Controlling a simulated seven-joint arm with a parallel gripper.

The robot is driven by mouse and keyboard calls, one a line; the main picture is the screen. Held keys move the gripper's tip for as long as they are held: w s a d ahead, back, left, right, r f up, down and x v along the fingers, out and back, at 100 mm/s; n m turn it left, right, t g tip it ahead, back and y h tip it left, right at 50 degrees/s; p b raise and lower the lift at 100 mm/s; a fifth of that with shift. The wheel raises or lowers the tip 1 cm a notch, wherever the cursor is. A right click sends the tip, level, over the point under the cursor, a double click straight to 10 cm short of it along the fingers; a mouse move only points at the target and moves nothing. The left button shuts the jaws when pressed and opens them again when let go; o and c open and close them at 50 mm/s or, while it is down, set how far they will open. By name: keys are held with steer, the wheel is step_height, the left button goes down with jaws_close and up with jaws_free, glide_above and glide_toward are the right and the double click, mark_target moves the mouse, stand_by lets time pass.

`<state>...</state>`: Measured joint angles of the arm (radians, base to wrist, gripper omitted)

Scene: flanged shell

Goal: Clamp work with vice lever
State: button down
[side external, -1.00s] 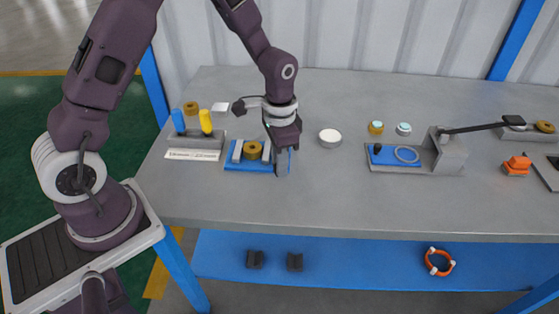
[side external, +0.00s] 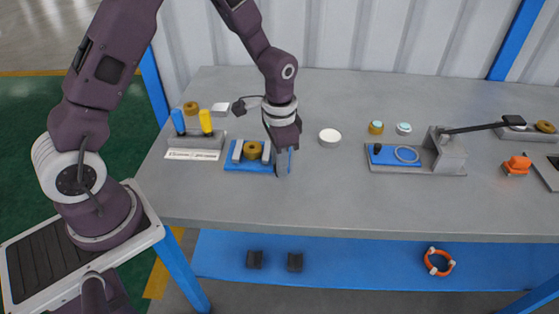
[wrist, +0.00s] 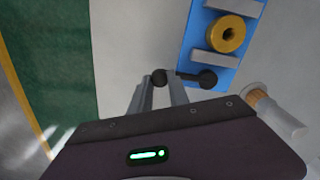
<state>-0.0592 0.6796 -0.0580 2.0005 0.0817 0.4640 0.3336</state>
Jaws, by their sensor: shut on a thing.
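The vice has a blue base (side external: 234,168) with two grey jaws, and it stands left of my gripper in the side view. A brass-coloured ring (side external: 252,150) sits between the jaws; it also shows in the wrist view (wrist: 227,34). The vice lever (wrist: 208,78) is a short dark bar with rounded ends at the near end of the blue base. My gripper (side external: 283,167) points down beside the vice. In the wrist view its fingers (wrist: 162,82) are shut on the lever at its left end. The fingers hide part of the bar.
A white round piece (side external: 329,137) stands right of my gripper. A stand with blue and yellow handles (side external: 206,122) is left of the vice. A grey fixture with a black lever (side external: 448,155) is further right. The table front is clear.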

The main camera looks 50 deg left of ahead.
stand_by(0.3)
steer(key=w+d+n, duration=0.1)
steer(key=n, duration=0.1)
steer(key=w+n, duration=0.1)
steer(key=n, duration=0.1)
steer(key=shift+w+d, duration=0.25)
steer(key=shift+d, duration=0.1)
steer(key=w+n, duration=0.2)
steer(key=n, duration=0.1)
steer(key=shift+w+d+n, duration=0.3)
steer(key=shift+d, duration=0.05)
steer(key=w+n, duration=0.2)
steer(key=n, duration=0.1)
steer(key=shift+w+a+n, duration=0.1)
steer(key=shift+w+n, duration=0.2)
steer(key=shift+w+a+n, duration=0.25)
steer(key=shift+w+n, duration=0.35)
steer(key=shift+n, duration=0.25)
steer(key=shift+w+a+n, duration=0.2)
steer(key=shift+w+n, duration=0.4)
steer(key=shift+n, duration=0.25)
steer(key=c, duration=1.2)
jaws_free()
steer(key=shift+c, duration=0.2)
